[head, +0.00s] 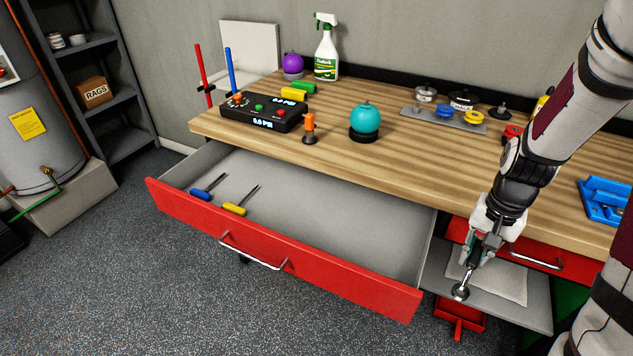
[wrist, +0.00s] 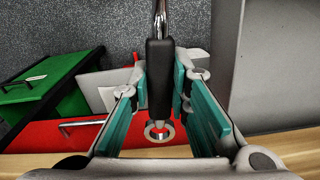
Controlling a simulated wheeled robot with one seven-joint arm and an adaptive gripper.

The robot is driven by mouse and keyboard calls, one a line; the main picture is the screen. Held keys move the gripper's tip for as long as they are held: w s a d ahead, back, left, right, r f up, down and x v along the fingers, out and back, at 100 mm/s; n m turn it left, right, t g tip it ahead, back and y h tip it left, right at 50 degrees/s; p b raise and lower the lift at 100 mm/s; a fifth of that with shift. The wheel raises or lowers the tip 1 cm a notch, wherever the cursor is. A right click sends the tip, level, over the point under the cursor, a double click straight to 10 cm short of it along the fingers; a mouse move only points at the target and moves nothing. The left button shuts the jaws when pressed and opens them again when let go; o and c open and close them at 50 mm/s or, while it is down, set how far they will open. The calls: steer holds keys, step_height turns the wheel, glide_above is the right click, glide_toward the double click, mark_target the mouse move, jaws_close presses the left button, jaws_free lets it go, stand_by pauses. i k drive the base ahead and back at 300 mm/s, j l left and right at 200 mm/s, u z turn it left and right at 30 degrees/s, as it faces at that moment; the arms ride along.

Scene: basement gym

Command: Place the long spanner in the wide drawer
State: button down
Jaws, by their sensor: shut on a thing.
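My gripper (head: 476,250) is shut on the long spanner (head: 461,291), which hangs down from the jaws with a round metal end lowest. In the wrist view, my gripper's teal pads (wrist: 160,85) press on both sides of the spanner's black grip (wrist: 160,65). A metal ring shows at its near end, and its shaft runs out of the top of the picture. The wide drawer (head: 320,268) is pulled open, with a red front and grey inside. My gripper is just right of the drawer's right wall, outside it.
A blue screwdriver (head: 206,188) and a yellow screwdriver (head: 240,202) lie at the drawer's left; its middle and right are bare. A grey panel with a pale sheet (head: 495,281) is below my gripper. The wooden bench top (head: 400,155) holds several items, including a teal ball (head: 365,118).

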mark_target(287, 207)
steer(key=i+j+u, duration=0.7)
steer(key=i+j, duration=0.25)
steer(key=k+l+z, duration=0.4)
steer(key=i+j, duration=0.05)
